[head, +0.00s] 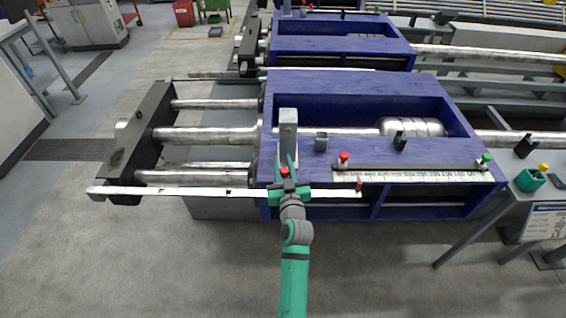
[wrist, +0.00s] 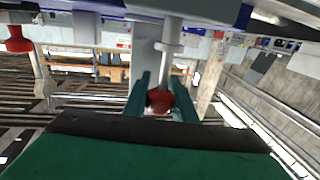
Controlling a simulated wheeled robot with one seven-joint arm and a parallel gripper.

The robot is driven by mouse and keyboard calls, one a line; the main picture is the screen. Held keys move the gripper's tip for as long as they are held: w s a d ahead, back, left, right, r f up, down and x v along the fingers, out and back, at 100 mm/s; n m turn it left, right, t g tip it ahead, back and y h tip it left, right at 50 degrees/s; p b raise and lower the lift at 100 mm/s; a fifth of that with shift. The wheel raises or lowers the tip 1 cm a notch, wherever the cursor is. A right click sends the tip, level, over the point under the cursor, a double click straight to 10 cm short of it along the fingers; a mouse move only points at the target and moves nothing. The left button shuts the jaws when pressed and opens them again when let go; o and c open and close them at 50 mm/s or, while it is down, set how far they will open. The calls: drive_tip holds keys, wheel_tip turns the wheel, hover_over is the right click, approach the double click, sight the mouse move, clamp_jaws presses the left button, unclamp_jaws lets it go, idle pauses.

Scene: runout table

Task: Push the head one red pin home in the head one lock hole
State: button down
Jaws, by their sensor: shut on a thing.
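The red pin in my gripper shows in the head view as a small red knob (head: 284,172) at the front edge of the near blue head (head: 340,85), just below a grey upright block (head: 288,128). In the wrist view its red knob (wrist: 160,100) sits between my fingers, with a pale grey shaft and collar (wrist: 170,48) running up to the top edge. My gripper (head: 288,188) is shut on this knob; it also shows in the wrist view (wrist: 161,98). The lock hole is hidden, so I cannot tell how deep the shaft sits.
Another red-knobbed pin (head: 344,157) stands at the scale strip's (head: 410,173) left end, a green-knobbed one (head: 485,158) at its right. A long pale bar (head: 150,191) runs left at gripper height. A second blue head (head: 340,45) stands behind. The near floor is clear.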

drive_tip(key=shift+f, duration=1.05)
drive_tip(key=c, duration=1.4)
unclamp_jaws()
drive_tip(key=shift+s, duration=0.1)
drive_tip(key=s, duration=0.3)
drive_tip(key=s+d, duration=0.1)
drive_tip(key=s, duration=0.6)
drive_tip(key=shift+s+d, duration=0.3)
drive_tip(key=shift+d, duration=0.05)
